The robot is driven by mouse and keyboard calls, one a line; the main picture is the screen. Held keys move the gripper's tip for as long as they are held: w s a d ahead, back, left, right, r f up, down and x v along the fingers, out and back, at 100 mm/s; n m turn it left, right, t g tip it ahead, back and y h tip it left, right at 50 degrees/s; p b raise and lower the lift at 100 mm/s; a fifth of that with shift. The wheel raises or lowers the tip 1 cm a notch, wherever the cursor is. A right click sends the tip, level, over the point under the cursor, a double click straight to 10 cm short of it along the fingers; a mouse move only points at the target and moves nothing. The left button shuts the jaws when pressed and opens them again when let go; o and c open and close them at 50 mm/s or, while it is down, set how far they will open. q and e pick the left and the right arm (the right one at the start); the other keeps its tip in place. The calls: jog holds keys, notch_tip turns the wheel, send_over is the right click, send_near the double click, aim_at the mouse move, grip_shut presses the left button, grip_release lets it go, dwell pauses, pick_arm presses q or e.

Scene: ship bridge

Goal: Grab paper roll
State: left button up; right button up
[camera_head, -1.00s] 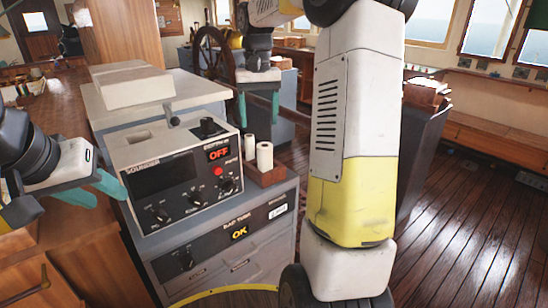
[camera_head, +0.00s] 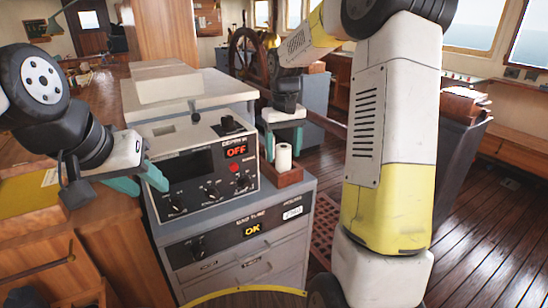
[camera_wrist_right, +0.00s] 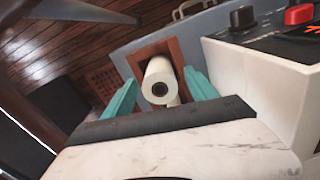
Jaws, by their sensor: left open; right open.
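A white paper roll (camera_head: 283,160) stands upright in a small brown wooden holder (camera_head: 289,178) on the grey console. My right gripper (camera_head: 284,152) is open above the holder, with its teal fingers pointing down on either side of the roll. The right wrist view shows the roll (camera_wrist_right: 158,77) end-on between the spread fingers (camera_wrist_right: 161,92), with gaps visible. My left gripper (camera_head: 143,184) is open and empty at the console's left side.
The instrument box (camera_head: 200,165) with knobs and a red OFF display stands left of the holder. A pale box (camera_head: 168,84) lies on the cabinet behind it. A ship's wheel (camera_head: 248,55) stands further back. The wooden floor to the right is open.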

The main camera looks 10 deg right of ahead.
grip_shut()
jog(key=shift+r, duration=0.15)
dwell(0.4)
